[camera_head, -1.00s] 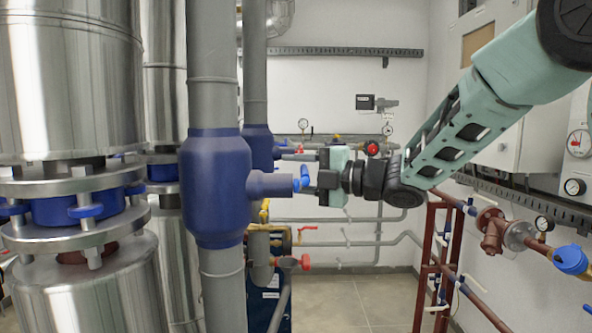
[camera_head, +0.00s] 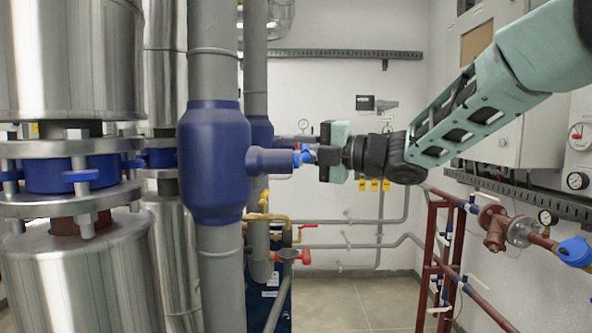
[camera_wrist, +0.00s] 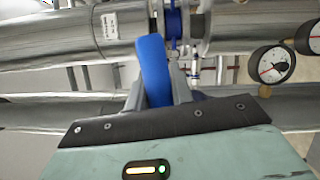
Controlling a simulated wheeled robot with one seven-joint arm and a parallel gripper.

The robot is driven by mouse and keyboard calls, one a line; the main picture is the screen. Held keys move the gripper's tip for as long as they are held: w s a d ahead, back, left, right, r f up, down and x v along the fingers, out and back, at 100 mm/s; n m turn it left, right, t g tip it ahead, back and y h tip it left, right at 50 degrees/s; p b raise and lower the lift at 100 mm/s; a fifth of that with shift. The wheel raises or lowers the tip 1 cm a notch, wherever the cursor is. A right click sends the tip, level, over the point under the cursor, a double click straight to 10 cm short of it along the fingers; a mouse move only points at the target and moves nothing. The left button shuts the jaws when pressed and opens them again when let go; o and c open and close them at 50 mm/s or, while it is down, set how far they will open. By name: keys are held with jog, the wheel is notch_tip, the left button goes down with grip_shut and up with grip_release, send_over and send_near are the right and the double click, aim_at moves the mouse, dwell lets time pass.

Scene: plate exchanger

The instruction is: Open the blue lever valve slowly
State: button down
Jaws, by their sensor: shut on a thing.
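In the head view a blue lever (camera_head: 301,158) shows as a small bright blue piece just right of the side stub of a dark blue pipe body (camera_head: 214,165). My gripper (camera_head: 311,157) reaches in from the right and is shut on the lever. In the wrist view the long blue lever (camera_wrist: 153,66) stands upright between the grey fingers of my gripper (camera_wrist: 160,92), leaning slightly left at its top. A blue valve ring (camera_wrist: 173,22) sits between pipe flanges just beyond. In the head view most of the lever is hidden by my gripper and the pipe body.
Large steel vessels (camera_head: 75,275) fill the left side. Two pressure gauges (camera_wrist: 271,65) sit right of the lever in the wrist view. A dark red pipe frame (camera_head: 432,260) stands at the right. Open floor (camera_head: 355,300) shows in the middle.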

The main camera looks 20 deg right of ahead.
jog(key=shift+r, duration=0.3)
jog(key=c, duration=1.2)
grip_release()
jog(key=shift+d+f, duration=0.1)
jog(key=b+v, duration=0.5)
jog(key=v, duration=1.2)
jog(key=shift+s, duration=0.15)
